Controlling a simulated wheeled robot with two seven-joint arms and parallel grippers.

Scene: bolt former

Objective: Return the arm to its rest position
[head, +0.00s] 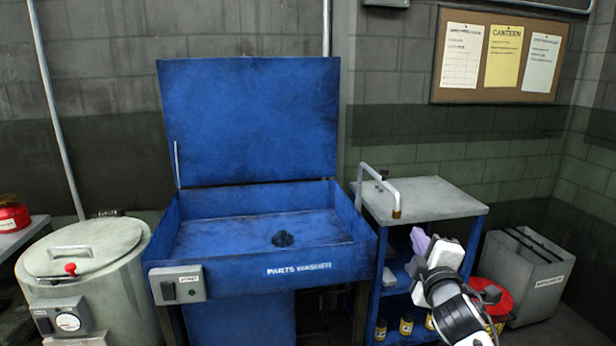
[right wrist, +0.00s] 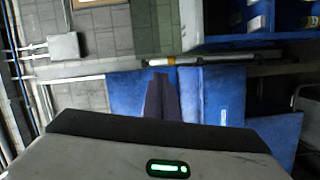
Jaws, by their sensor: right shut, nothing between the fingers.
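My right arm comes in at the lower right of the head view. Its gripper (head: 419,239) is in front of the blue shelf cart, right of the parts washer. The fingers are together with nothing between them. In the right wrist view the shut fingers (right wrist: 161,90) point away from the camera, with blue panels behind them. My left arm and gripper are not in view.
The open blue parts washer (head: 265,270) stands in the middle, with a grey drum (head: 85,250) to its left. The shelf cart (head: 430,198) is behind my right gripper. A grey bin (head: 530,280) and a red-topped container (head: 495,300) stand at the right.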

